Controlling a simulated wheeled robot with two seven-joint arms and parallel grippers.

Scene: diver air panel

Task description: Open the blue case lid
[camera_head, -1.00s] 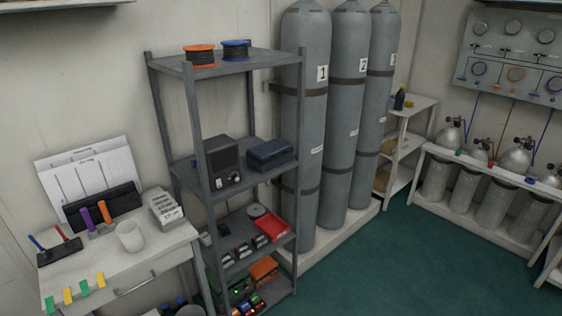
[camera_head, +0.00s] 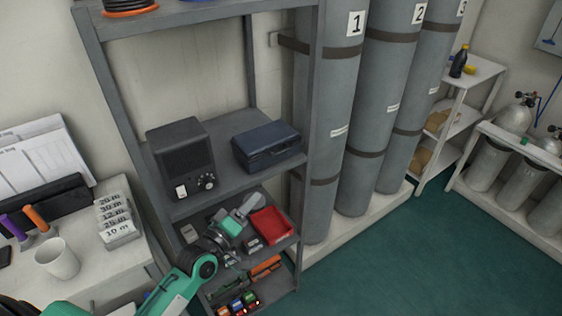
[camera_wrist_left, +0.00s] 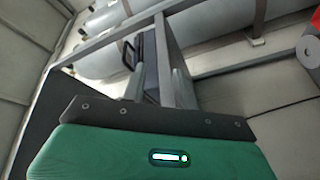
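The blue case (camera_head: 267,146) sits on the middle shelf of the grey rack with its lid closed. Its latch side faces out. My left gripper (camera_head: 250,207) is below the case and a little left of it, apart from it, in front of the lower shelf with the red tray. My green left arm reaches up from the bottom left. The gripper is small here, and I cannot tell whether its fingers are open. My right gripper is not in view.
A black radio-like box (camera_head: 181,158) stands just left of the case on the same shelf. The rack's front right post (camera_head: 314,100) rises beside the case. A red tray (camera_head: 271,225) lies on the shelf below. Tall grey cylinders (camera_head: 335,130) stand to the right.

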